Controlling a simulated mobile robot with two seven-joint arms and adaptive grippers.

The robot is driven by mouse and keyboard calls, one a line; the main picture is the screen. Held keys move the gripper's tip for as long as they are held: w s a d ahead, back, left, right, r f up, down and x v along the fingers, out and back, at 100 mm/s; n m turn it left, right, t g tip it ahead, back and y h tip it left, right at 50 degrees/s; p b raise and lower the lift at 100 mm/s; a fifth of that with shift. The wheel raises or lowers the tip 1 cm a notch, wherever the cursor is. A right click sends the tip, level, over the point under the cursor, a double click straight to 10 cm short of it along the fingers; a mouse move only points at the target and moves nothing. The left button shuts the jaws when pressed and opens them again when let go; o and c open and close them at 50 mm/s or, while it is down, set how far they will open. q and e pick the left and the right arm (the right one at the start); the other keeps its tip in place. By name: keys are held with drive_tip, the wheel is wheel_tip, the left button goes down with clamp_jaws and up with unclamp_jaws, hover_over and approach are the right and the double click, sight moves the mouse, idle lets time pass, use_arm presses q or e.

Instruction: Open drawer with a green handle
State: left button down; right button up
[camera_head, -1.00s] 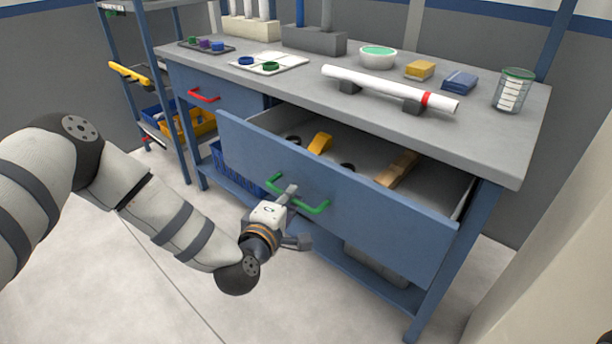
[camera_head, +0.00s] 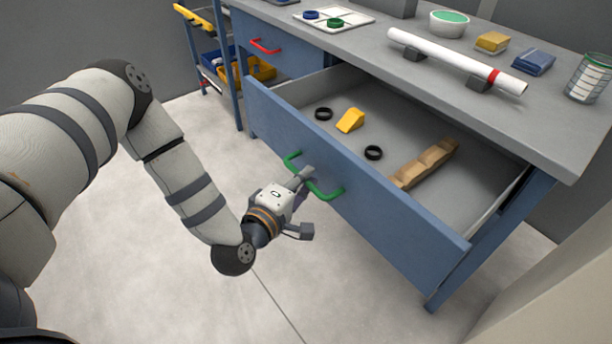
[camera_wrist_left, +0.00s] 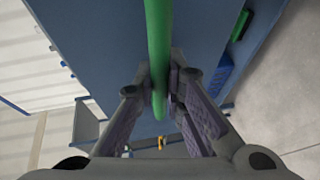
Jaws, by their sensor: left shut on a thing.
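The blue drawer (camera_head: 375,205) with the green handle (camera_head: 327,192) is pulled well out from under the grey benchtop. Inside it lie two black rings (camera_head: 323,114), a yellow wedge-shaped piece (camera_head: 350,120) and a wooden block with notches (camera_head: 428,164). My left gripper (camera_head: 305,190) is at the drawer front, shut on the green handle. In the left wrist view the green handle (camera_wrist_left: 158,50) runs between the two fingers. My right gripper is not in view.
A second drawer with a red handle (camera_head: 265,46) is closed at the left. On the benchtop (camera_head: 400,75) a white pipe (camera_head: 450,62) with a red band rests on dark supports. A shelf with a yellow bin (camera_head: 250,72) stands behind. Floor at the left front is clear.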

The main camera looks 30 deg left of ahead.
use_arm(q)
drive_tip(key=c, duration=1.7)
unclamp_jaws()
drive_tip(key=shift+o, duration=0.2)
drive_tip(key=s+r, duration=0.2)
drive_tip(key=s, duration=0.9)
drive_tip(key=shift+s+d, duration=0.25)
drive_tip(key=shift+s, duration=0.15)
drive_tip(key=shift+r, duration=0.1)
